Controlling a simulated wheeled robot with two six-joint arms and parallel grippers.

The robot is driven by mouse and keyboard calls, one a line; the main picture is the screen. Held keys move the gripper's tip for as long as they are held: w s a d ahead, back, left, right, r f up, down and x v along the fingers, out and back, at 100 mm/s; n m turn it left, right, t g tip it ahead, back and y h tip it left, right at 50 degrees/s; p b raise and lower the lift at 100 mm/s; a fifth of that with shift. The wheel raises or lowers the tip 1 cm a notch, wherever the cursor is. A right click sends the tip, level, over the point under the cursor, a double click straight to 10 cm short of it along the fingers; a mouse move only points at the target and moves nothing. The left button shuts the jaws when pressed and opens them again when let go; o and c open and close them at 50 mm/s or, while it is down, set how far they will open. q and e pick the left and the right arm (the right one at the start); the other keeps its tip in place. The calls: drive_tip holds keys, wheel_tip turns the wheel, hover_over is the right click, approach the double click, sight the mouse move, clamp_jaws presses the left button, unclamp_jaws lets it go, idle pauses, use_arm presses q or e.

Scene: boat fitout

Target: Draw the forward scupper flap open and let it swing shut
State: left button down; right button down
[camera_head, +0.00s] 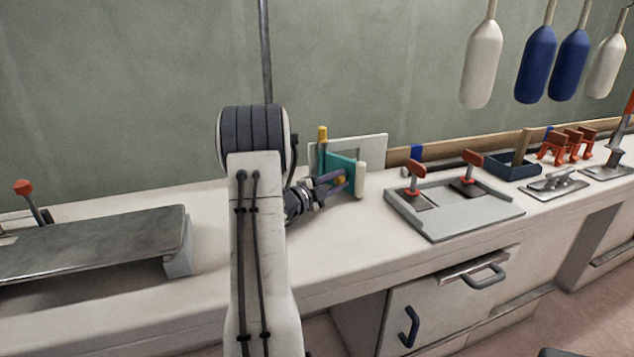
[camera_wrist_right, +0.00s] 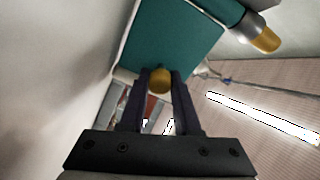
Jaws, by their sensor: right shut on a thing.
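The scupper flap is a teal panel (camera_head: 336,164) standing on the counter at a white upright frame (camera_head: 372,148). A yellow-capped post (camera_head: 322,140) stands at its left edge. The flap appears swung out at an angle from the frame. My right gripper (camera_head: 340,182) is shut on the flap's yellow knob (camera_wrist_right: 160,79), with a dark finger on each side of it. In the right wrist view the teal flap (camera_wrist_right: 175,38) fills the area beyond the fingertips. My right arm hides part of the counter. My left gripper is not in view.
A grey tray-like panel (camera_head: 455,222) with two red-handled levers lies to the right. A grey metal plate (camera_head: 90,243) and a red-knobbed lever (camera_head: 24,188) are at the left. Fenders hang at the upper right. Counter (camera_head: 350,225) in front of the flap is clear.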

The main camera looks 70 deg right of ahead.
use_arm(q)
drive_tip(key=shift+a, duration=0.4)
use_arm(e)
drive_tip(key=shift+s+a+f+g+y, duration=0.1)
drive_tip(key=shift+a+g+y, duration=0.05)
drive_tip(key=shift+g+y, duration=0.2)
drive_tip(key=c, duration=0.6)
unclamp_jaws()
drive_tip(key=shift+c, duration=0.2)
drive_tip(key=shift+w, duration=0.25)
drive_tip(key=shift+w+a, duration=0.2)
drive_tip(key=shift+a, duration=0.15)
drive_tip(key=p+v, duration=0.1)
drive_tip(key=v, duration=0.8)
drive_tip(key=shift+a, duration=0.3)
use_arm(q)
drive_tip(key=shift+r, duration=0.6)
use_arm(e)
drive_tip(key=shift+f, duration=0.1)
